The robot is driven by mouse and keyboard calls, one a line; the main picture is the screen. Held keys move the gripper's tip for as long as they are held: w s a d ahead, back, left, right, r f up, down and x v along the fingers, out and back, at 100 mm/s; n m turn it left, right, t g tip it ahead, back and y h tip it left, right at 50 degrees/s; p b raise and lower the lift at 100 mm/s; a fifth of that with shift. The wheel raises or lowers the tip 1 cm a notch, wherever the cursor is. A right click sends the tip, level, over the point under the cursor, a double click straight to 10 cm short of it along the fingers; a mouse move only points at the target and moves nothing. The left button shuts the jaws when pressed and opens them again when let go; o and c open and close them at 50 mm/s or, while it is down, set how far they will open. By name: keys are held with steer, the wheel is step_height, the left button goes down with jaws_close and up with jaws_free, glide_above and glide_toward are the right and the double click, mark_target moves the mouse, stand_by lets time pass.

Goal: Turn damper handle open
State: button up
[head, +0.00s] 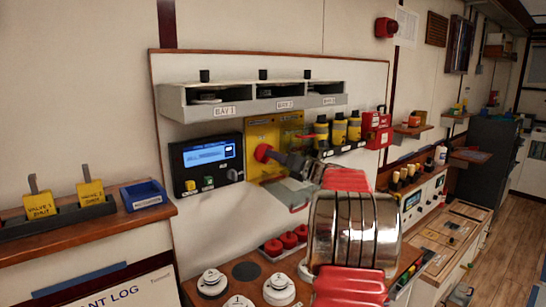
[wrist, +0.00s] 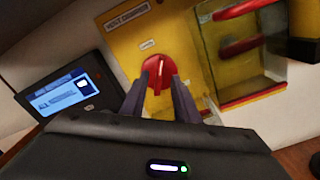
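The red rotary handle (head: 262,152) sits on the yellow panel (head: 262,131), whose label is too blurred to read with certainty. In the wrist view the round red handle (wrist: 158,72) has a raised grip that stands nearly upright, with a pale line on it. My gripper (head: 282,158) is at the panel, close to the handle's right side in the head view. In the wrist view its two dark fingers (wrist: 159,88) are apart, one at each lower side of the handle. I see no clear contact; the fingertips partly overlap the handle's edge.
A dark control box with a blue screen (head: 206,155) is left of the panel. Yellow-and-black cylinders (head: 338,130) and a red box (head: 376,129) are to its right. A grey shelf with bays (head: 252,104) is above. White round domes (head: 279,289) stand on the counter below.

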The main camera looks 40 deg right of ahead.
steer(key=shift+w+d, duration=0.15)
steer(key=shift+w, duration=1.05)
steer(key=shift+c, duration=0.4)
jaws_close()
steer(key=shift+d, duration=0.15)
